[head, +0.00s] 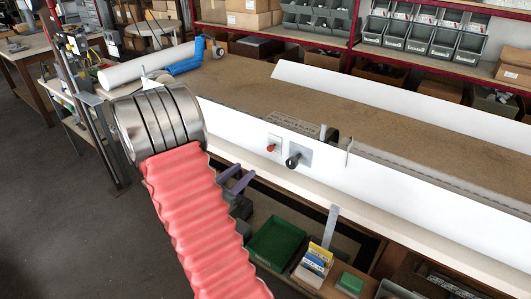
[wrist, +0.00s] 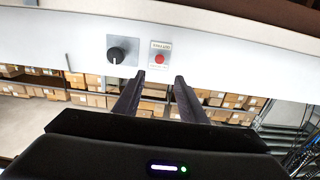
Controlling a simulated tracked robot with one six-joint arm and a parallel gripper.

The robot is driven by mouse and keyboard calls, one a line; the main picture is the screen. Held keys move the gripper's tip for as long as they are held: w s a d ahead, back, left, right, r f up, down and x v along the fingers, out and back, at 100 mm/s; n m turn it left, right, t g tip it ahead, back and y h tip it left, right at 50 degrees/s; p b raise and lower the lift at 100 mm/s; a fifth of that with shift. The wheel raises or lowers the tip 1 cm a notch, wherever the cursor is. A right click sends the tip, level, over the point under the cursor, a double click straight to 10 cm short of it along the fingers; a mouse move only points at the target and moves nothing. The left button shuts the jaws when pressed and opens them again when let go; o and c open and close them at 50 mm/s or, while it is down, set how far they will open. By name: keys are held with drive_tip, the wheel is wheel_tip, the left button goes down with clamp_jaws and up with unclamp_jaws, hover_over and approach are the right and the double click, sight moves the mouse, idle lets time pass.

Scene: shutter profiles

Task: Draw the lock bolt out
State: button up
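A white panel along the bench front (head: 400,170) carries a red knob or button (head: 270,148) on a small plate and a black knob (head: 293,161) on a grey plate. In the wrist view the black knob (wrist: 117,55) is on the left and the red one (wrist: 160,59) sits under a small label. I cannot tell which part is the lock bolt. My gripper (wrist: 160,78) is open and empty, its two dark fingers apart just below the red one in the picture. In the head view its purple fingers (head: 236,179) show below the panel.
A green bin (head: 275,243) and small boxes (head: 314,265) sit under the bench. A white roll (head: 147,66) lies at the back left.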

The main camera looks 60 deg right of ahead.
sight(269, 149)
idle(0.4)
drive_tip(key=d, duration=0.4)
drive_tip(key=s+d, duration=0.1)
drive_tip(key=d, duration=0.4)
drive_tip(key=s+d, duration=0.1)
drive_tip(key=d, duration=0.3)
drive_tip(key=shift+s+d, duration=0.1)
drive_tip(key=shift+d, duration=0.2)
drive_tip(key=shift+c, duration=0.4)
clamp_jaws()
